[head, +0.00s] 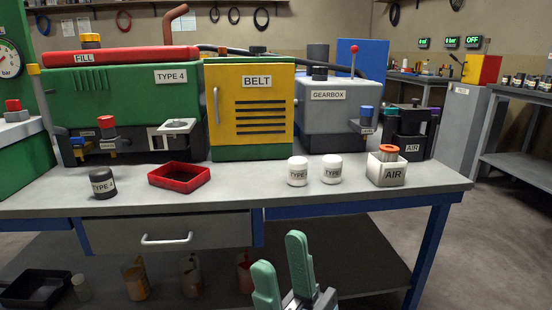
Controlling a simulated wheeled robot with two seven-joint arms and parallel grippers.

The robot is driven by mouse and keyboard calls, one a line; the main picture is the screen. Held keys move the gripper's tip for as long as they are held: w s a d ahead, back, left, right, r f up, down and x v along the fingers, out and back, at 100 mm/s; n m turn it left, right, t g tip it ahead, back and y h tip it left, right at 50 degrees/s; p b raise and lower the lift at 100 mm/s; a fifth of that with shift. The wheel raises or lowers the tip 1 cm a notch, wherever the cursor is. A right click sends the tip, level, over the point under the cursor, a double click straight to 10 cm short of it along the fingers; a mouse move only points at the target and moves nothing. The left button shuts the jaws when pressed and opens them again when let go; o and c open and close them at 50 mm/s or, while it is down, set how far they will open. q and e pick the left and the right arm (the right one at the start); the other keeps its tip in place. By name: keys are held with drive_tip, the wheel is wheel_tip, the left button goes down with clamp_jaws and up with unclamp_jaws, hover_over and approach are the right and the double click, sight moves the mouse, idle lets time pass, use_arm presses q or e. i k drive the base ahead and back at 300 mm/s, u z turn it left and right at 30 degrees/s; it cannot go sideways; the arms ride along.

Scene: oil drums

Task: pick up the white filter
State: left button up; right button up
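Two white cylinders stand upright side by side on the workbench, right of centre. The left white filter (298,171) and the right white filter (332,169) both carry a "TYPE" label whose ending I cannot read. My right gripper (279,252) shows at the bottom centre, with green fingers spread apart and nothing between them. It is in front of the bench edge, below the white cylinders in the picture and apart from them. My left gripper is not in view.
A black "TYPE 4" filter (103,184) and an empty-looking red tray (180,175) stand left on the workbench (240,190). The green, yellow BELT (250,110) and grey GEARBOX (328,120) machine sections fill the back. A drawer handle (167,239) protrudes in front.

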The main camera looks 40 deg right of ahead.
sight(298, 167)
drive_tip(key=z, duration=0.95)
drive_tip(key=i, duration=1.05)
drive_tip(key=z, duration=1.15)
